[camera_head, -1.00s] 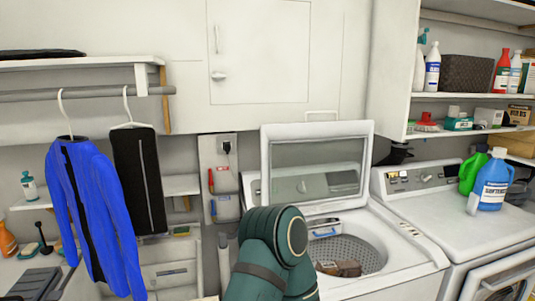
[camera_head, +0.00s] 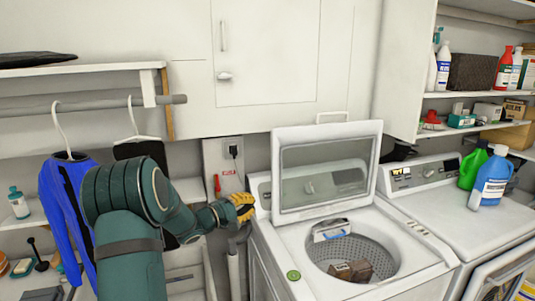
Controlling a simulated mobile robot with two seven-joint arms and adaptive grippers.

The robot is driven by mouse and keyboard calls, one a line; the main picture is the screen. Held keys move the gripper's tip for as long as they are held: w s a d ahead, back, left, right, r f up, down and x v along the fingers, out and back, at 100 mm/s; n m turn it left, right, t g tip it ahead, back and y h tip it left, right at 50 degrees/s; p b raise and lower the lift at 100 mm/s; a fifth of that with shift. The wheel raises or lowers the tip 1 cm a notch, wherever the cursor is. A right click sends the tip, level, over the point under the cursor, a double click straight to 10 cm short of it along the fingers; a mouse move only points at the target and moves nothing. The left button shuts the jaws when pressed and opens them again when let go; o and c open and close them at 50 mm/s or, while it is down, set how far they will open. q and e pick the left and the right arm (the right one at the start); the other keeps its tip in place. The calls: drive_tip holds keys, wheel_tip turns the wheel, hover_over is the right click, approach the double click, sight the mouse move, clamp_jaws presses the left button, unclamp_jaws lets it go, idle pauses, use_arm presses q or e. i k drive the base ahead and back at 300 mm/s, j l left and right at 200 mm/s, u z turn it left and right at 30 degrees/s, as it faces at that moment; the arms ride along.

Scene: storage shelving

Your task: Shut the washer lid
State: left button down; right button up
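The washer (camera_head: 408,262) stands right of centre with its drum open at the top. Its lid (camera_head: 325,133), a white frame with a clear window, stands up at the back of the opening. My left gripper (camera_head: 245,205), yellow at the end of the green arm, is to the left of the lid, near the washer's back left corner. It looks apart from the lid. Its fingers are too small and turned to show whether they are open or shut. My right gripper is out of view.
A blue jacket (camera_head: 68,205) hangs at left.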

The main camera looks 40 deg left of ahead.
sight(283, 138)
drive_tip(key=i+j, duration=0.5)
drive_tip(key=j, duration=0.25)
drive_tip(key=i+j, duration=0.25)
drive_tip(key=j, duration=0.1)
